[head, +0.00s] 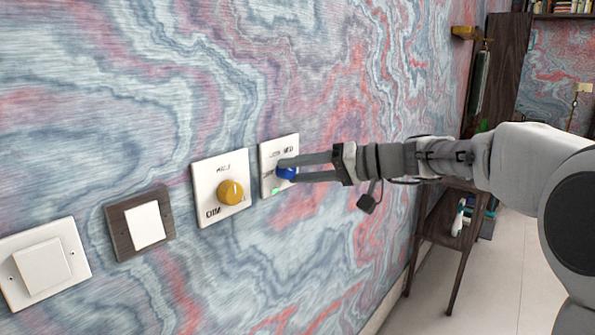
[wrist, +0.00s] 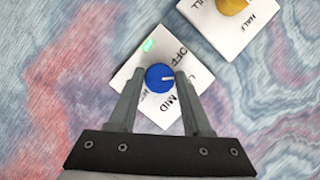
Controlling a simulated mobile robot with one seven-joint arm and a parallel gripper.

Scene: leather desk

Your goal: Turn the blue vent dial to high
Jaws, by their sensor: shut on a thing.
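The blue vent dial (head: 287,174) sits on a white wall plate (head: 267,185). My gripper (head: 286,170) reaches it from the right. In the wrist view the blue dial (wrist: 157,79) is between the two fingers of my gripper (wrist: 158,74), which is shut on it. The dial's white mark points right in that view, toward a label starting with L that a finger partly hides. OFF and MID read on the plate (wrist: 160,112); another label at the left is mostly hidden. A green light (wrist: 149,45) shows near the plate's corner.
A yellow dial (head: 231,191) on its own white plate is just left of the blue one. Farther left are a brown-framed switch (head: 141,224) and a white switch (head: 43,265). A dark wooden table (head: 452,222) stands against the wall at right.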

